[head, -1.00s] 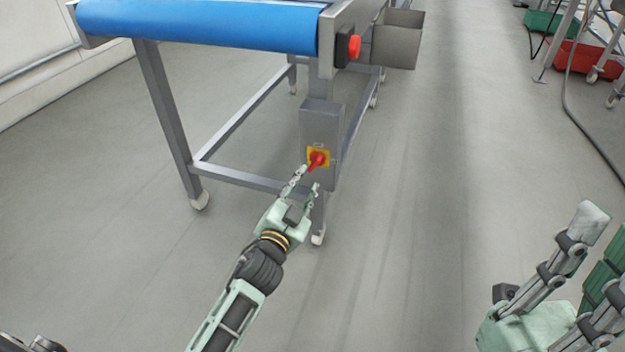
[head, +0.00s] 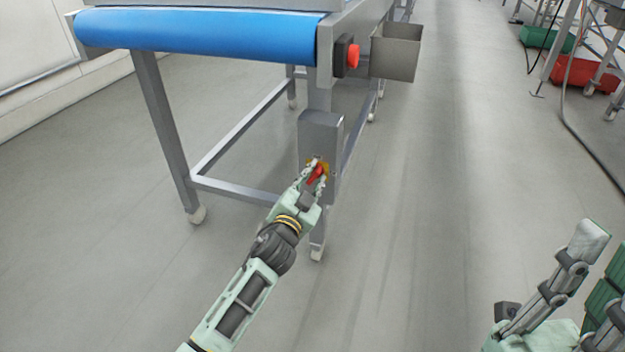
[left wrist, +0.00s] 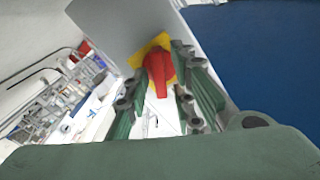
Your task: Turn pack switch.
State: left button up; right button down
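The pack switch has a red handle (head: 316,173) on a yellow plate (head: 325,164), set on a grey box (head: 319,132) on the conveyor's leg. In the left wrist view the red handle (left wrist: 159,75) stands out from the yellow plate (left wrist: 153,48). My left gripper (head: 318,171) is at the switch, with one finger on each side of the handle. In the left wrist view gaps show between the handle and the fingers of the left gripper (left wrist: 160,80), so it looks open. My right gripper (head: 603,258) is open and empty at the lower right, partly cut off.
The conveyor's blue belt (head: 200,34) is above and left of the switch. A red button (head: 352,56) and a grey bin (head: 397,52) are above it. Green (head: 545,38) and red (head: 585,74) crates lie far right. The floor between is clear.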

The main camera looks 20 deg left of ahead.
pick_arm(q)
grip_shut()
jog(key=m+p, duration=0.1)
jog(key=m, duration=0.2)
jog(key=shift+d+f+m+p, duration=0.1)
jog(key=shift+m+p, duration=0.25)
jog(key=shift+m, duration=0.95)
